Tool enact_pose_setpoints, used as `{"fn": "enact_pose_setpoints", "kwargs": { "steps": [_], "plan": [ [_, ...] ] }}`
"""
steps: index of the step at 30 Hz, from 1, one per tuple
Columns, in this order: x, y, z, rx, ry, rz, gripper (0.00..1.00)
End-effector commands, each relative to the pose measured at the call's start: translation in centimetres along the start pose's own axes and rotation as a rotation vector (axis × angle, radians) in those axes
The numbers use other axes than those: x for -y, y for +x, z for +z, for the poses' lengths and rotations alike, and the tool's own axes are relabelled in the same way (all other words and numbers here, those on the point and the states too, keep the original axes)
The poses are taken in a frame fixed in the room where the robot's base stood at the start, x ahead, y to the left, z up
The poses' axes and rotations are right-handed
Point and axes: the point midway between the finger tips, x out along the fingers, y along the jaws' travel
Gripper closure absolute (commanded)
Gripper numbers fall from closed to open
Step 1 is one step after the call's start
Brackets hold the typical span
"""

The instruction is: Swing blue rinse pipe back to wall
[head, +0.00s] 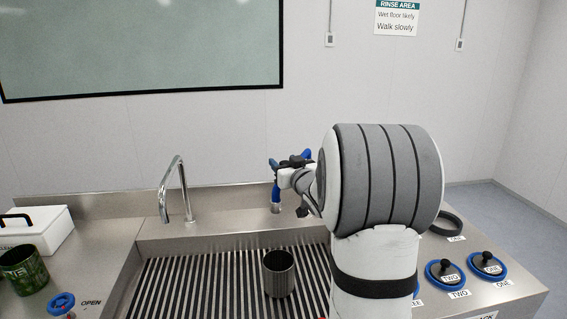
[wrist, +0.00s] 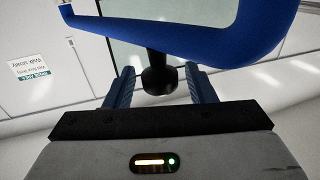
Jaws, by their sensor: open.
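The blue rinse pipe (head: 276,193) rises from the back ledge of the sink in the head view, and my gripper and arm hide much of it. In the wrist view the blue pipe (wrist: 190,32) runs large across the top, curving up at the right. A black knob (wrist: 158,76) hangs from it. My gripper (wrist: 160,82) is open, with one blue finger on each side of the knob. I cannot tell whether either finger touches it. In the head view my gripper (head: 281,163) is at the upper part of the pipe.
A chrome tap (head: 179,187) stands left of the pipe. A dark metal cup (head: 279,274) stands on the slatted sink grate (head: 190,290). Blue-ringed black-knobbed lids (head: 444,272) lie on the right counter. A white box (head: 35,228) and a green cup (head: 23,270) are at left.

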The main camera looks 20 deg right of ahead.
Motion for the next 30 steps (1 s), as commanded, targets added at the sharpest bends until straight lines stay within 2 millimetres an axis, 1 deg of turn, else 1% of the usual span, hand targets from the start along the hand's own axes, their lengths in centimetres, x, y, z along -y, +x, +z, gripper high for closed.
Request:
{"fn": "enact_pose_setpoints", "kwargs": {
  "steps": [4, 22, 26, 27, 30],
  "plan": [
    [0.03, -0.01, 0.01, 0.0, 0.0, 0.0, 0.5],
    [0.1, -0.02, 0.0, 0.0, 0.0, -0.001, 0.99],
    [0.12, -0.02, 0.0, 0.0, 0.0, -0.002, 1.0],
    [0.68, -0.01, -0.02, 0.0, 0.0, -0.004, 1.0],
    [0.34, 0.01, 0.05, 0.0, 0.0, -0.001, 1.0]
  ]
}}
